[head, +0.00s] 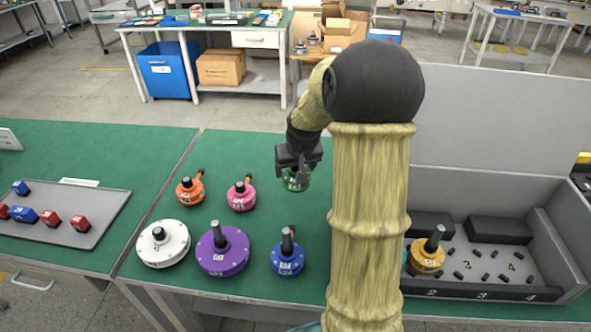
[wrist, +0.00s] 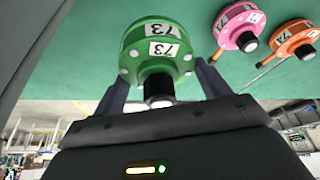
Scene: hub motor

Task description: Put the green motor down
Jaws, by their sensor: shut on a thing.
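The green motor (wrist: 160,52) is held between the two fingers of my gripper (wrist: 163,88) in the wrist view, with labels reading 73 on it. In the head view the green motor (head: 294,180) hangs under my gripper (head: 298,166), over the green table (head: 240,150), to the right of the pink motor. My arm partly hides the scene there. I cannot tell for sure whether the motor touches the table. The pink motor (head: 241,196) and orange motor (head: 190,188) stand on the table to the left.
White (head: 163,243), purple (head: 223,250) and blue (head: 287,258) motors stand along the front. A yellow motor (head: 427,256) sits in the grey box (head: 560,245) at right. A grey tray (head: 100,205) with small blocks lies at left. Table behind the pink motor is clear.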

